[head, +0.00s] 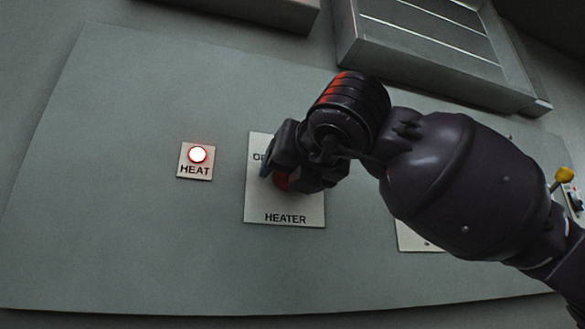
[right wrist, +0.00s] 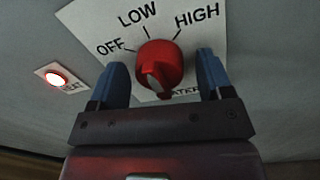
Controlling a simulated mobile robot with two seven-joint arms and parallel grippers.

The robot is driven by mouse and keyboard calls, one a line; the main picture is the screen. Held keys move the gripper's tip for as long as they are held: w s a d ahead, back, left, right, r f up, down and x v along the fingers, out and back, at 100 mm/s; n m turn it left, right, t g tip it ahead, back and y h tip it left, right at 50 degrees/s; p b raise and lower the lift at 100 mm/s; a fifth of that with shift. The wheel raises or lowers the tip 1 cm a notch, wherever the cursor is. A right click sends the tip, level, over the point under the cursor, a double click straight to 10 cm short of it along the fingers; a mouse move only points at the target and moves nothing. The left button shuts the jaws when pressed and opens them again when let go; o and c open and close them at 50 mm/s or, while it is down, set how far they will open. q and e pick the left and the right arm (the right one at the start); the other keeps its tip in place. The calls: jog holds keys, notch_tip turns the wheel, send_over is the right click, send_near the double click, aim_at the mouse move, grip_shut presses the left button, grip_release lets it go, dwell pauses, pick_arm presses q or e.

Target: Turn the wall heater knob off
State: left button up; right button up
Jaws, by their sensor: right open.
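The red heater knob (right wrist: 160,62) sits on a white plate (head: 285,205) marked HEATER, with OFF, LOW and HIGH around it in the right wrist view. A pale grey mark on the knob faces down toward the gripper; I cannot tell which setting is selected. My right gripper (head: 274,172) is at the plate and hides most of the knob in the head view. In the right wrist view, its blue fingers (right wrist: 163,78) are open, one on each side of the knob, with visible gaps. My left gripper is not in view.
A HEAT indicator (head: 198,155) glows white with a red rim left of the heater plate. A metal box (head: 440,50) juts out at upper right. A yellow-tipped lever (head: 564,175) is at the right edge. The grey panel on the left is clear.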

jog(key=shift+c, duration=0.3)
jog(key=c, duration=0.9)
jog(key=shift+o, duration=0.2)
jog(key=shift+n, duration=0.9)
jog(key=n, duration=0.2)
jog(key=shift+n+b, duration=0.3)
jog(key=n, duration=0.3)
jog(key=shift+r+n, duration=0.1)
jog(key=shift+n, duration=1.1)
